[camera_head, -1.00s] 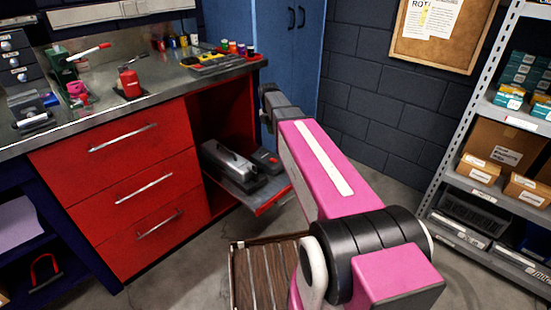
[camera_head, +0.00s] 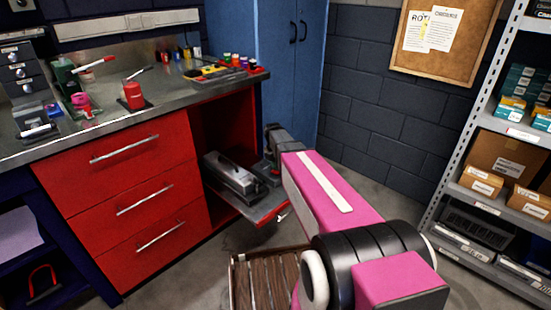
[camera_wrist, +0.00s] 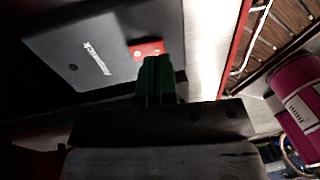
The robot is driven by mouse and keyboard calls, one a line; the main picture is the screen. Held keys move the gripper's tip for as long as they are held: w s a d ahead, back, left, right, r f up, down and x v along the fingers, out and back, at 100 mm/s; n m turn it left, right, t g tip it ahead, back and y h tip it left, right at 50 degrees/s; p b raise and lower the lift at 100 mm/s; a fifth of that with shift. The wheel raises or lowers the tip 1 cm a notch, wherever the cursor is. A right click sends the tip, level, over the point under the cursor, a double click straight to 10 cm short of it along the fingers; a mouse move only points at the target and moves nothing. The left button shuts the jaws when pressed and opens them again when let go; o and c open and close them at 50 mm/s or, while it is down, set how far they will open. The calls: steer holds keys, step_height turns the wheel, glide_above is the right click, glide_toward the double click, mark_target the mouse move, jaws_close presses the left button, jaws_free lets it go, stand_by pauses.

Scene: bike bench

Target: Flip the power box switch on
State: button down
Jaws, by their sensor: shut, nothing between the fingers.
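A grey metal device (camera_head: 231,178) lies on the shelf left of the box. The red drawers (camera_head: 130,185) and counter (camera_head: 110,118) stand to the left. A wooden crate (camera_head: 236,285) is on the floor in front; a loaded rack (camera_head: 470,150) stands right.

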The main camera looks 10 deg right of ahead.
steer(key=shift+s+f, duration=0.1)
steer(key=shift+f, duration=0.85)
steer(key=shift+d+f, duration=0.1)
steer(key=shift+f, duration=0.1)
steer(key=shift+w+a+r, duration=0.3)
steer(key=shift+w+a, duration=0.15)
steer(key=shift+w, duration=0.15)
